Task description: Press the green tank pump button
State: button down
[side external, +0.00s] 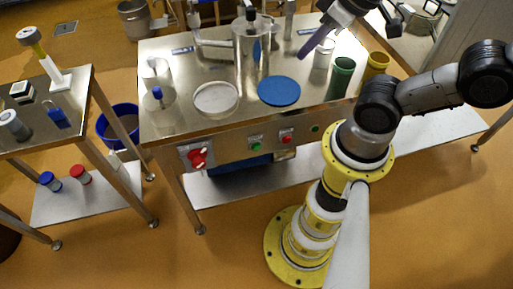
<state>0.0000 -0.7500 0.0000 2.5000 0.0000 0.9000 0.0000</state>
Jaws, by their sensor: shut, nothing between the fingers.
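Two green buttons show on the front panel of the steel table: one (256,147) at the middle, and a smaller one (315,128) farther right. I cannot read any labels, so I cannot tell which is the tank pump button. My gripper (304,52) is shut and empty. Its purple fingers are above the back right of the table, pointing down and left, well apart from both buttons.
A red button (286,139) sits between the green ones; a large red knob (197,158) is at left. The steel table (200,118) carries a blue disc (279,91), a white round mould (216,98), a green cup (342,77) and a yellow cup (376,66).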

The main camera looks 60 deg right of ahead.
dwell(0.9)
jog(key=w+f+n+g+h, duration=0.2)
jog(key=w+n, duration=0.6)
jog(key=n, duration=0.6)
jog(key=w+a+f+n+g+h, duration=0.1)
jog(key=w+a+f+n+g, duration=0.15)
jog(key=f+n, duration=0.35)
jog(key=w+a+f+n+g+h, duration=0.1)
jog(key=w+a+f+n+h, duration=0.1)
jog(key=w+a+f+n, duration=0.25)
jog(key=s+a+f+n+h, duration=0.1)
jog(key=s+a+f+n, duration=0.1)
jog(key=f+n, duration=0.35)
jog(key=s+a+f+n+h, duration=0.2)
jog(key=a+f+n, duration=0.1)
jog(key=f, duration=0.5)
jog(key=s+f+n+t+h, duration=0.2)
jog(key=s+f+n, duration=0.4)
jog(key=s+f, duration=0.3)
notch_tip(320, 180, down, 4)
jog(key=shift+d+r+n+h, duration=0.25)
jog(key=shift+n+h, duration=0.05)
jog(key=shift+h, duration=0.4)
